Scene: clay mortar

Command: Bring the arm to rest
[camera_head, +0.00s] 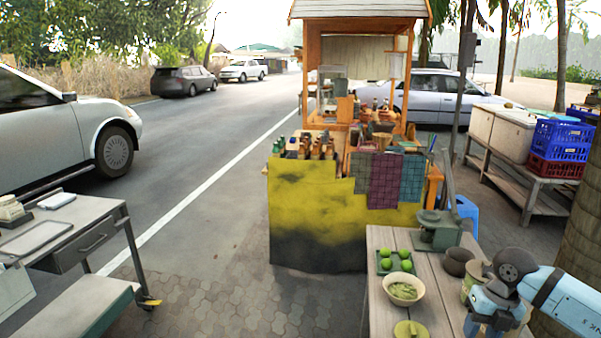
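My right arm (565,300) comes in from the right edge, light blue with a dark round joint. It reaches over the wooden table (385,305) at the lower right. My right gripper (484,327) is low at its end, near the bottom edge of the picture. Its fingers are too small and too covered to tell open from shut, or whether anything is between them. A dark brown clay pot (457,263) stands just behind it, next to a greenish jar (473,284) partly hidden by the arm. My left arm and gripper are not in view.
The table also holds a tray of green limes (384,264), a bowl of green vegetables (404,292), a round green board (411,330) and a grey-green press (438,230). A yellow-draped stall (315,215) stands beyond. A metal cart (100,213) is at left. Paving between is clear.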

